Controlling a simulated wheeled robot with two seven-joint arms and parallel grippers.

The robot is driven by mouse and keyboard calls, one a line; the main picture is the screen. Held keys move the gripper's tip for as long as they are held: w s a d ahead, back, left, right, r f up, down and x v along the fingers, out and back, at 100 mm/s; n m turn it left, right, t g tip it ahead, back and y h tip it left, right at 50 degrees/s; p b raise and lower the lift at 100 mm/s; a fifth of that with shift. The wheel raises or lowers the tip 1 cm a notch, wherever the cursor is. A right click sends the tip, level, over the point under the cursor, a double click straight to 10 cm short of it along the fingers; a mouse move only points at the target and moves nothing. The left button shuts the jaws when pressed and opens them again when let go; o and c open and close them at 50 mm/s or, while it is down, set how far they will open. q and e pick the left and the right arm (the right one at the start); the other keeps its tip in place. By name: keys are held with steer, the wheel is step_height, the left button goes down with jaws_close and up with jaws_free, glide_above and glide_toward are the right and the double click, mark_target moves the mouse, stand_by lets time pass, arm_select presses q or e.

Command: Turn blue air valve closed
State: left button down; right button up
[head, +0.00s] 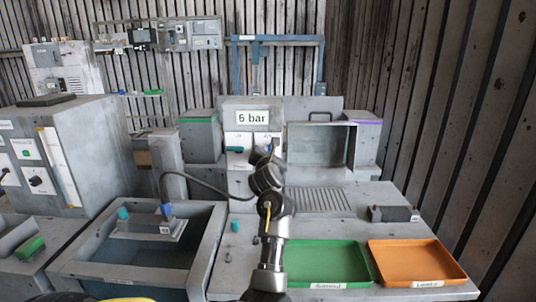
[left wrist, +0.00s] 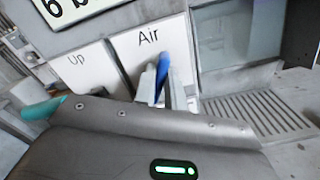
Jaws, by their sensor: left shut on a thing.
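The blue air valve (left wrist: 164,78) shows in the left wrist view as a blue lever just below the "Air" label on a white plate (left wrist: 148,42). Its lever points roughly up and down in that picture. My left gripper (left wrist: 163,90) has its grey fingers on either side of the lever and is shut on it. In the head view my left gripper (head: 268,158) is at the panel under the bar sign (head: 252,117), and my arm hides most of the valve. My right gripper is not in view.
A teal lever (left wrist: 42,108) sits by the "Up" plate (left wrist: 78,68), left of the valve. A slotted grille (head: 318,199) lies right of my arm. A green tray (head: 322,257) and an orange tray (head: 415,262) are at the front right. A black cable (head: 200,181) runs left of my arm.

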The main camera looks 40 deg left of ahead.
arm_select(q)
steer(key=shift+w+d+f+m+p, duration=0.1)
steer(key=shift+m+p, duration=0.35)
steer(key=shift+m, duration=1.55)
steer(key=shift+s+f+m+p, duration=0.15)
steer(key=shift+m+p, duration=0.3)
steer(key=shift+m, duration=1.55)
steer(key=shift+w+d+f+m+p, duration=0.15)
steer(key=shift+m+p, duration=0.3)
steer(key=shift+m, duration=1.55)
steer(key=shift+a, duration=0.1)
steer(key=c, duration=1.5)
jaws_free()
steer(key=shift+o, duration=0.2)
